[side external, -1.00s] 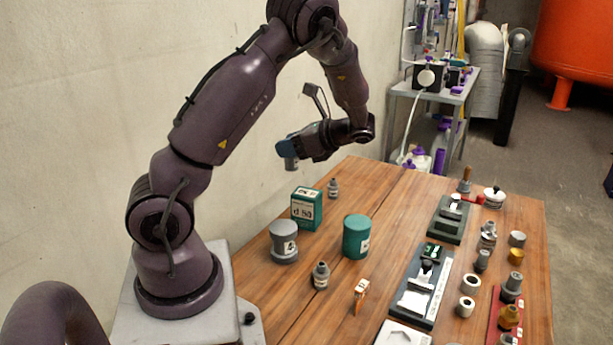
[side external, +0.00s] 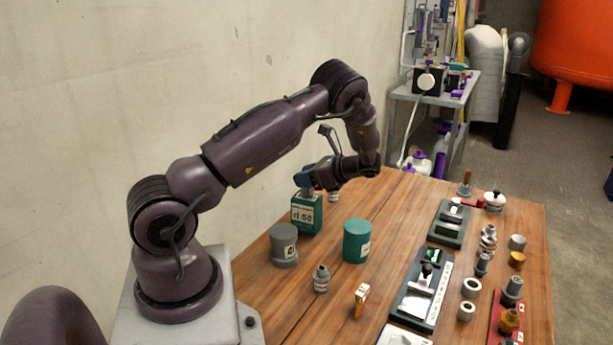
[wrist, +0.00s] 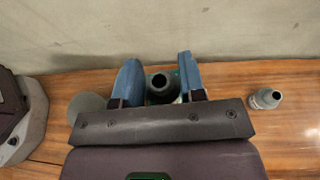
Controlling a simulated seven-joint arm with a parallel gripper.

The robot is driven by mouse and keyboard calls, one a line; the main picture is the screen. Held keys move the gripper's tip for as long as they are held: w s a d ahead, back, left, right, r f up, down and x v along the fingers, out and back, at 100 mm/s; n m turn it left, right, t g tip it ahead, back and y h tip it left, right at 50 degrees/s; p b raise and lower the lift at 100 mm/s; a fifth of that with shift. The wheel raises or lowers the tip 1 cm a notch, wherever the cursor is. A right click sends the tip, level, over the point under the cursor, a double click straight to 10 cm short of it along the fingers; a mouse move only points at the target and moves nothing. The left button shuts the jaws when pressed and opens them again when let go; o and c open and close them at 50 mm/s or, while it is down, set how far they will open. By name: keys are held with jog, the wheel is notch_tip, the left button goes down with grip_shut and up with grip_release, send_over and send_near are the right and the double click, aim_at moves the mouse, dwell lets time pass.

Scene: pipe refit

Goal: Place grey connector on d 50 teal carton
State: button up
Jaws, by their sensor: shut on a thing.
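The teal carton (side external: 306,217), with a white "d 50" label, stands upright near the table's back left edge. My gripper (side external: 306,179), with blue fingers, is directly above the carton. It is shut on the grey connector (side external: 307,192), whose lower end is at or just above the carton top; I cannot tell whether they touch. In the wrist view, the connector (wrist: 160,86) is seen from above with its dark round opening, between the two blue fingers. Little of the carton shows behind it there.
A similar grey fitting (wrist: 265,98) stands beside the carton. A grey round canister (side external: 285,240), a teal round canister (side external: 357,242), another fitting (side external: 321,279) and an orange item (side external: 361,296) stand nearer. Trays (side external: 449,222) and several loose fittings fill the right side.

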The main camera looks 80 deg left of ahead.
jog(key=shift+f, duration=0.1)
jog(key=o, duration=1)
